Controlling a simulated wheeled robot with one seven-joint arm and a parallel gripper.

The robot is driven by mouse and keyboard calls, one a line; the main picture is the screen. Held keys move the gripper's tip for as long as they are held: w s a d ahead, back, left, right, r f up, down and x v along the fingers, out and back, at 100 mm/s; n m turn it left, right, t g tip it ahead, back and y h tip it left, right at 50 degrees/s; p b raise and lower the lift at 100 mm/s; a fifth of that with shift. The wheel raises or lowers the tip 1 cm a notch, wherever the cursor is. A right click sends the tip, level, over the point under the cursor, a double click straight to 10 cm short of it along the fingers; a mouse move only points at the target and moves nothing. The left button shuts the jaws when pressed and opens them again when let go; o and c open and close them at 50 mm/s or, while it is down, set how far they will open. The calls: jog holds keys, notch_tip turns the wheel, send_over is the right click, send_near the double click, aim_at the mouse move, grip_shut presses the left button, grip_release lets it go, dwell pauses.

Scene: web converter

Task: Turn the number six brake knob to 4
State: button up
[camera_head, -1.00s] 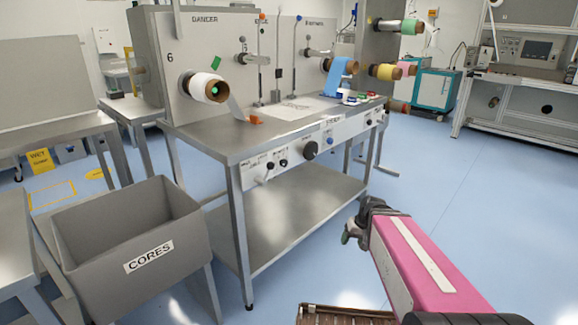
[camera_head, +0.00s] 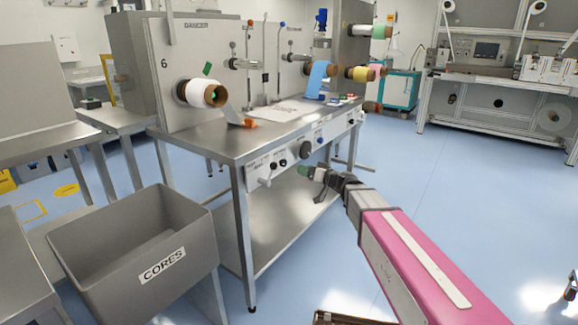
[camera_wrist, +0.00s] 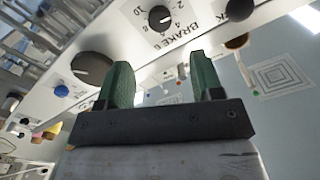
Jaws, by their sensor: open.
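The brake 6 knob (camera_wrist: 160,18) is a small round black knob with a white mark, on the white front panel in the wrist view. A printed number dial and the label "BRAKE 6" surround it; this view is turned over. In the head view it appears to be the small black knob (camera_head: 283,162) left of the large knob. My gripper (camera_wrist: 160,77) has two green fingers, spread apart with nothing between them. In the head view my gripper (camera_head: 311,172) is in front of the panel, below and right of the small knob, apart from it.
A large black knob (camera_wrist: 92,68) sits beside the brake knob, and another black knob (camera_wrist: 238,10) on its other side. A lever (camera_head: 265,182) sticks out low on the panel. A grey cores bin (camera_head: 80,243) stands at left.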

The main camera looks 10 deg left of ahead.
aim_at(285, 163)
jog(key=x, duration=1)
jog(key=shift+w+a, duration=0.1)
jog(key=shift+a, duration=0.25)
jog(key=c, duration=0.9)
